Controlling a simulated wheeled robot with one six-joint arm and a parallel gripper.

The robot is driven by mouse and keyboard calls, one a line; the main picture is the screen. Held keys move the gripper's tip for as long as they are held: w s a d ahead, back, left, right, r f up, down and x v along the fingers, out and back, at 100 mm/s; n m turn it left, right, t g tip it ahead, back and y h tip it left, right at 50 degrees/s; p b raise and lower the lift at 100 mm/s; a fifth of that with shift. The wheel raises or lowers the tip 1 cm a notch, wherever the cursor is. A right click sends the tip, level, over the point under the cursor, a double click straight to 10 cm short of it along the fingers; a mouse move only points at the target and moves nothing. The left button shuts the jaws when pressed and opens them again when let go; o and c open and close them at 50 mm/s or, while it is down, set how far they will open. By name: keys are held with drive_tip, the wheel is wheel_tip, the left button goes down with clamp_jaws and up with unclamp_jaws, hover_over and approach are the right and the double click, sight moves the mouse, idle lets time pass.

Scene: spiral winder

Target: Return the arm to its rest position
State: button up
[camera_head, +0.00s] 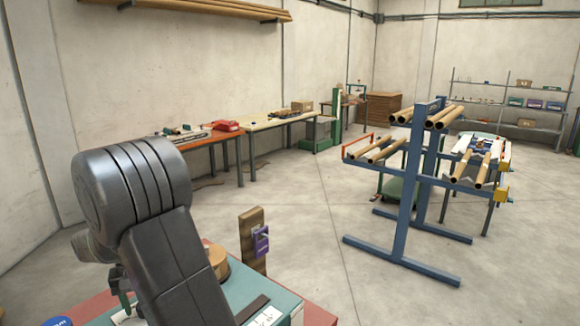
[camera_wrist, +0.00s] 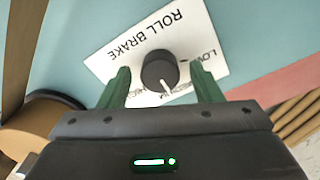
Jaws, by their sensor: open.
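My arm (camera_head: 170,245) stands bent in the left foreground of the head view. My gripper (camera_wrist: 161,82) shows in the wrist view with its two green fingers spread and nothing clasped. A black knob (camera_wrist: 158,68) with a white pointer line appears between the fingertips, with gaps on both sides. How far the tips are from it in depth I cannot tell. The knob sits on a white plate (camera_wrist: 182,28) lettered "ROLL BRAKE", on a blue-green panel (camera_wrist: 80,38). In the head view my arm hides most of the gripper and the knob.
A wooden post (camera_head: 251,232) with a purple box (camera_head: 261,243) stands just right of my arm. A blue rack (camera_head: 412,185) holding cardboard tubes stands at the right. Benches (camera_head: 215,138) line the left wall. The floor between is clear.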

drive_tip(key=shift+r, duration=2.3)
